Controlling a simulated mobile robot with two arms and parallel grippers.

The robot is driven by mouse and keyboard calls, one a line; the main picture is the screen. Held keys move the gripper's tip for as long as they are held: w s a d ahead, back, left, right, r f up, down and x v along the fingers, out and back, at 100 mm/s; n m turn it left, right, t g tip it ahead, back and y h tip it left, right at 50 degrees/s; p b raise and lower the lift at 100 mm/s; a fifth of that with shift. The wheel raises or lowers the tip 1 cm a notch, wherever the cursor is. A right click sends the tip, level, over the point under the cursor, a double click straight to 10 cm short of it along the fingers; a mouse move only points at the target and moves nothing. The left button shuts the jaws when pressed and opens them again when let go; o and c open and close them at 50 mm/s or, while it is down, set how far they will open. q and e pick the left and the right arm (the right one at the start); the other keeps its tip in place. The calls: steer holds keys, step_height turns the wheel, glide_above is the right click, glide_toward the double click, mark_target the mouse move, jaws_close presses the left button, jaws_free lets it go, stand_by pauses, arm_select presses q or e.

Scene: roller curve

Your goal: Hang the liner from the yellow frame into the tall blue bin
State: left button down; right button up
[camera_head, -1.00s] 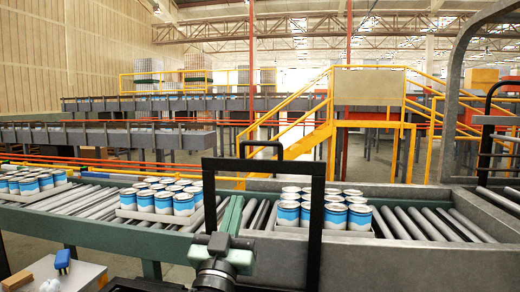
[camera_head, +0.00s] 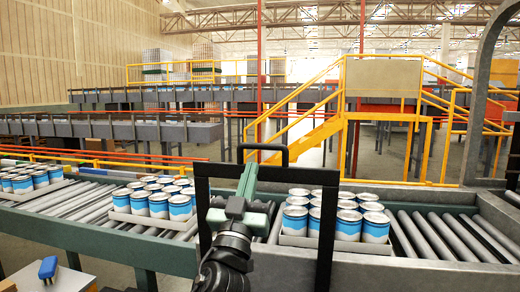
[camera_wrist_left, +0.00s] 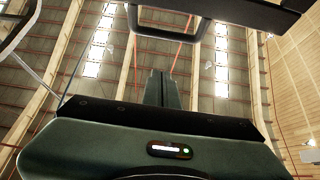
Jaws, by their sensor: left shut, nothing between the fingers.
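My left gripper (camera_head: 248,172) rises from the bottom of the head view. Its greenish fingers point up and away in front of the roller conveyor. It is shut and empty; the closed fingers (camera_wrist_left: 162,88) also show in the left wrist view, against the ceiling. No liner, yellow frame or tall blue bin can be made out in either view. My right gripper is not in view.
A black upright frame with a top handle (camera_head: 197,170) stands around my left gripper in the head view. Trays of blue-and-white cans (camera_head: 159,206) (camera_head: 348,226) sit on the rollers behind. Yellow stairs (camera_head: 312,140) rise farther back. A blue item (camera_head: 47,268) lies at lower left.

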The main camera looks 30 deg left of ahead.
arm_select(q)
steer(key=w+a+r+p, duration=0.2)
steer(key=w, duration=0.6)
steer(key=shift+w+a+r, duration=0.15)
steer(key=shift+w, duration=0.2)
